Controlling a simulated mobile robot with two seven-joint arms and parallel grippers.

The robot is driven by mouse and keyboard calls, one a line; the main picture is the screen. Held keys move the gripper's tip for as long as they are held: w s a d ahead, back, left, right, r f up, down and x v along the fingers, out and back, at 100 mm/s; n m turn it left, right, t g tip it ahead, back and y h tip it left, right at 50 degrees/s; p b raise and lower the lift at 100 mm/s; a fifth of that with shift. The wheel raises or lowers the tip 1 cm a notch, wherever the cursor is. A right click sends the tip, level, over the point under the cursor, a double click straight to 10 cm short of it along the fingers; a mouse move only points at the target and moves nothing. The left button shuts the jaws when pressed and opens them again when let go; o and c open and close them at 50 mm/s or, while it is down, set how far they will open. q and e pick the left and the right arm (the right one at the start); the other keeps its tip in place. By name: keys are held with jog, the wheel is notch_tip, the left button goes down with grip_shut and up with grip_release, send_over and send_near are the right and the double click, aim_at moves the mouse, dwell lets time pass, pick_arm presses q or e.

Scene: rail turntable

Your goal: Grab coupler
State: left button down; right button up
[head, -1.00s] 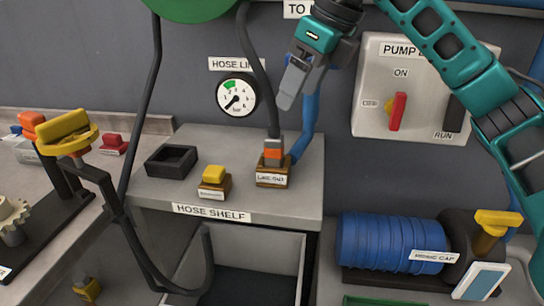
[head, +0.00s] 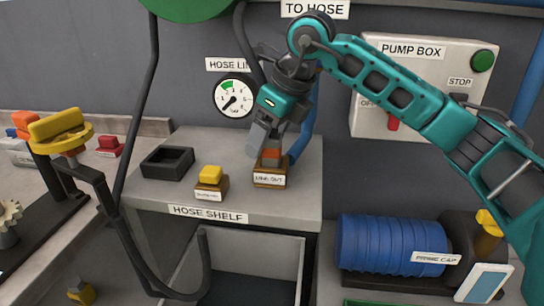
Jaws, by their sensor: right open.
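The coupler (head: 271,157), with an orange band, sits upright in a brown labelled block on the hose shelf; a dark hose runs up from it. Its upper part is hidden by my right gripper. My right gripper (head: 266,150) points down at the coupler with its fingers apart. One grey finger is at the coupler's left side; I cannot tell whether it touches. My left gripper is out of view.
The hose shelf (head: 300,205) also carries an empty black square holder (head: 168,161) and a yellow-topped block (head: 211,181). A gauge (head: 236,97) and the pump box (head: 465,62) are on the wall behind. A blue ribbed cylinder (head: 385,245) lies at right.

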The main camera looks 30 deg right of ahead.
jog(key=shift+c, duration=0.4)
jog(key=shift+r, duration=0.1)
jog(key=c, duration=1.2)
